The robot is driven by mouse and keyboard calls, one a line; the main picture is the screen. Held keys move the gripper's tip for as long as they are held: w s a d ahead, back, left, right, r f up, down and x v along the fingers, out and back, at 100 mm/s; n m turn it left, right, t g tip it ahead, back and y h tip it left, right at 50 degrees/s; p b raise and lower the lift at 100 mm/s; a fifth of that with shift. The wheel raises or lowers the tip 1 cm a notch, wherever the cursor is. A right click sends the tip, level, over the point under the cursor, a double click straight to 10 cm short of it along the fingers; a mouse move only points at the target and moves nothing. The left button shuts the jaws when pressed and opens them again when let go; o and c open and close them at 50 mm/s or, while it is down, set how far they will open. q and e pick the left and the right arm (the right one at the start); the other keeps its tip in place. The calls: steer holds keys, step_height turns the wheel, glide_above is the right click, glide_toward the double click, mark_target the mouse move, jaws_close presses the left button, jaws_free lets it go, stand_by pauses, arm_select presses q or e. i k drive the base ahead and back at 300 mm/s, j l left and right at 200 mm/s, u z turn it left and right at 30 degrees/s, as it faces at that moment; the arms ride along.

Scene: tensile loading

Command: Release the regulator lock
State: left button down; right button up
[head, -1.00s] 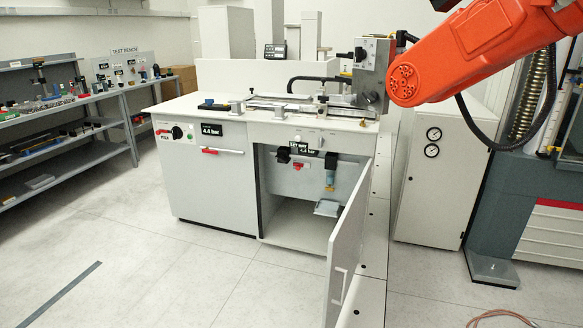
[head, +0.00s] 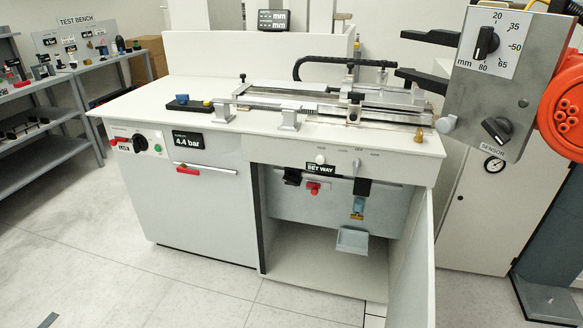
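In the head view, a unit with a black top (head: 363,187) and a blue-and-yellow lower part (head: 358,208) hangs inside the open cabinet bay; it looks like the regulator. No separate lock on it can be made out at this size. A small grey tray (head: 352,241) sits below it. To its left are a red handle (head: 314,188) and a black fitting (head: 292,177), under a black label reading "SET WAY" (head: 321,168). Neither of my grippers is visible in this view.
The cabinet door (head: 412,262) stands open at the bay's right side. An orange arm (head: 566,115) with a grey dial box (head: 500,75) and dark jaws reaches over the bench's right end. The bench top (head: 200,122) carries a rail fixture (head: 350,100). The floor in front is clear.

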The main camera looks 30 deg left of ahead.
mark_target(315, 187)
steer(key=i+j, duration=0.25)
steer(key=j, duration=0.15)
steer(key=i+j, duration=0.55)
steer(key=j, duration=0.25)
steer(key=i+j, duration=0.3)
steer(key=j+z, duration=0.05)
steer(key=j, duration=0.05)
